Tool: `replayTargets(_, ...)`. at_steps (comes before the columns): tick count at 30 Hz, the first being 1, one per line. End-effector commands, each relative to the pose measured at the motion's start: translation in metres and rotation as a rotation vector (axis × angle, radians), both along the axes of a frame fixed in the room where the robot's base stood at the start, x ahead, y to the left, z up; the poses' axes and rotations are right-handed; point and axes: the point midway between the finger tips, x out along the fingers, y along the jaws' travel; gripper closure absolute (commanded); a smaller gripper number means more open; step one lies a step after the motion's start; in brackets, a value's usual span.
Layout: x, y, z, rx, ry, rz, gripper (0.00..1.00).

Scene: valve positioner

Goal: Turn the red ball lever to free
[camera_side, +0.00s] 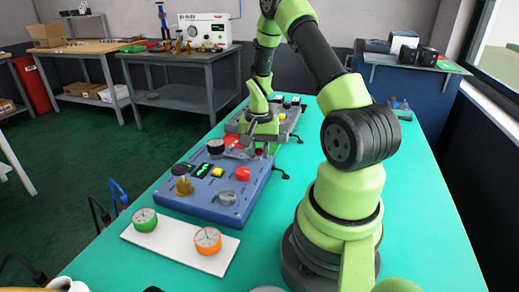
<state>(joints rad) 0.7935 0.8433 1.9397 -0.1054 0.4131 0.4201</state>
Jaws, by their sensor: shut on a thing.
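A blue valve panel (222,201) lies on the green table, with knobs and buttons on its top. My gripper (252,149) is pointed down at the panel's far right end, small and partly hidden in this view. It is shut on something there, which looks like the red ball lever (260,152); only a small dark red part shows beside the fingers. The lever's angle and any position marks are too small to read.
On the panel are a black knob (216,146), a brass knob (184,186), a red button (243,174) and a grey knob (227,197). A grey panel (290,122) stands behind. A white plate (168,238) with green and orange dials lies in front.

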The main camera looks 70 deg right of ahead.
Motion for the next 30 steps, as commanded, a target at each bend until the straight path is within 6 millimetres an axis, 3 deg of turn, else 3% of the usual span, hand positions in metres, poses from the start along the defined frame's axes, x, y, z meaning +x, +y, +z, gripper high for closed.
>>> replayTargets(12,-0.001,0.001,0.0,0.003,0.003,-0.01,1.0)
replayTargets(13,-0.001,0.001,0.0,0.003,0.003,-0.01,0.74)
replayTargets(15,-0.001,0.001,0.0,0.003,0.003,-0.01,0.66)
replayTargets(24,0.0,0.001,0.003,0.001,0.0,-0.008,0.66)
replayTargets(30,0.001,0.0,0.033,-0.003,-0.004,-0.008,0.66)
